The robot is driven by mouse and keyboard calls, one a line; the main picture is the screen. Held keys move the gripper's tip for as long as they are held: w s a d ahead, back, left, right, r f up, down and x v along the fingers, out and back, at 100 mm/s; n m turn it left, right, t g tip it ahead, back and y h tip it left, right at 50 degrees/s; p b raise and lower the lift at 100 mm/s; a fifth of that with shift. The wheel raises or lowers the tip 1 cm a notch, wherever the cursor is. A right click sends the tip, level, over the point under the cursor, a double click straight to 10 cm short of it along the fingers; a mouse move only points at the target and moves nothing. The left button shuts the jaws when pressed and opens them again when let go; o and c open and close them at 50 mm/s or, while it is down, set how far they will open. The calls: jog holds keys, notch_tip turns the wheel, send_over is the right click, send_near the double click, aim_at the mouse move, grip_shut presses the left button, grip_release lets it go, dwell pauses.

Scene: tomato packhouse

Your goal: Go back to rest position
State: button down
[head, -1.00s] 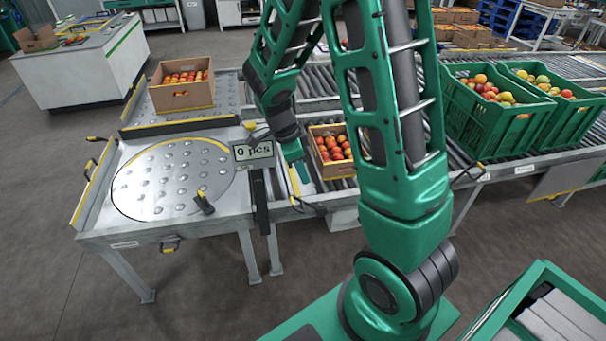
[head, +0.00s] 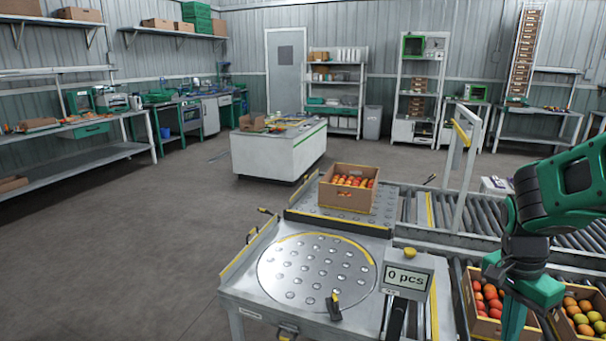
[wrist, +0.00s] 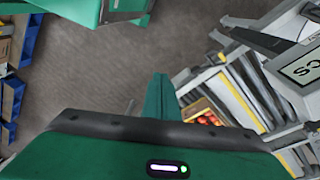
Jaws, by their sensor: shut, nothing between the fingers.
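My gripper (head: 514,318) is at the lower right of the head view, pointing down above or beside the cardboard boxes of tomatoes on the roller conveyor; its tips run near the bottom edge. In the wrist view my gripper (wrist: 158,88) shows as green fingers together, with nothing between them. A box of red tomatoes (head: 484,325) is partly hidden behind the gripper. A box of orange and green tomatoes (head: 561,329) stands to its right, cut by the frame edge. In the wrist view a tomato box (wrist: 196,110) lies right of the fingers.
A ball-transfer table (head: 265,319) with a round plate stands at centre, a "0 pcs" display (head: 408,280) at its right. A filled cardboard box (head: 345,198) sits at its back. A white counter (head: 262,155) stands behind. The floor at left is clear.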

jog(key=s+r+n+t+y, duration=0.1)
jog(key=s+r+n, duration=0.4)
jog(key=s+n, duration=0.3)
jog(key=s, duration=0.4)
jog(key=shift+s+a+n+y, duration=0.3)
jog(key=shift+s+a+y, duration=0.05)
jog(key=shift+y, duration=0.05)
jog(key=shift+r, duration=0.1)
jog(key=shift+w+f, duration=0.25)
jog(key=shift+w, duration=0.4)
